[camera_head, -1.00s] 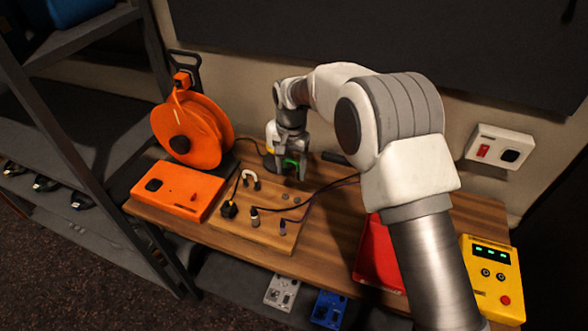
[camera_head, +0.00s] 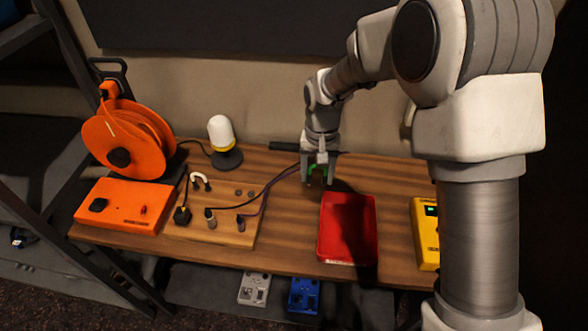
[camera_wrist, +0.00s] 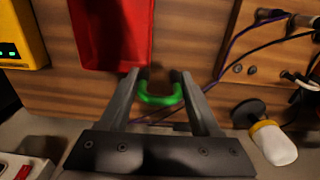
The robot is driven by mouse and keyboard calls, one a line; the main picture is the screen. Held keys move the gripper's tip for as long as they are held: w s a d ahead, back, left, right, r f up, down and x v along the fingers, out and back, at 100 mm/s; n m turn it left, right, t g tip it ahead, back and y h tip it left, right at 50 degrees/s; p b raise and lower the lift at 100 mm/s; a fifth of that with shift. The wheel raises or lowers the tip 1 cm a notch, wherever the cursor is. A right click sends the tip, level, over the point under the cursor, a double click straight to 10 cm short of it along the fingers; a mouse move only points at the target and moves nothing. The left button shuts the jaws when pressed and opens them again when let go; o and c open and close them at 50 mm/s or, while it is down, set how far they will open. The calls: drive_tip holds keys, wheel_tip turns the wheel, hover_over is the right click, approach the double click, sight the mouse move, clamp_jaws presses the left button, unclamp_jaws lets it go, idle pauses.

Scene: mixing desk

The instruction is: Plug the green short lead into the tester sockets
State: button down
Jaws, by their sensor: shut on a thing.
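The green short lead (camera_head: 317,170) is a small U-shaped piece held between the fingers of my gripper (camera_head: 319,178). The wrist view shows the green lead (camera_wrist: 160,95) crosswise between the two fingertips of my gripper (camera_wrist: 156,80), its bend towards the palm. My gripper is shut on it, above the table behind the red tray. The yellow tester (camera_head: 424,228) stands at the right of the table, apart from my gripper. My arm hides much of it, and its sockets do not show clearly. The wrist view shows part of the tester (camera_wrist: 22,40) at upper left.
A red tray (camera_head: 345,218) lies between my gripper and the tester. A wooden board (camera_head: 238,237) with plugs and dark cables is left of it. A white-domed lamp (camera_head: 221,133), an orange reel (camera_head: 120,130) and an orange box (camera_head: 125,208) stand further left.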

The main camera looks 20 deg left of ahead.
drive_tip(key=w+d+r+p, duration=0.1)
drive_tip(key=d+r+p, duration=0.1)
drive_tip(key=d, duration=1.6)
drive_tip(key=w+d+r+p, duration=0.1)
drive_tip(key=w+d+p, duration=0.1)
drive_tip(key=d, duration=1.5)
drive_tip(key=f+b, duration=0.4)
drive_tip(key=f, duration=0.1)
drive_tip(key=f+b, duration=0.2)
drive_tip(key=f, duration=0.1)
drive_tip(key=shift+s+d+f, duration=0.15)
drive_tip(key=shift+d, duration=0.1)
drive_tip(key=shift+f+b, duration=0.35)
drive_tip(key=shift+b, duration=0.15)
drive_tip(key=shift+f+b, duration=0.7)
drive_tip(key=shift+f, duration=0.25)
drive_tip(key=shift+f+b, duration=0.55)
drive_tip(key=shift+b, duration=0.1)
unclamp_jaws()
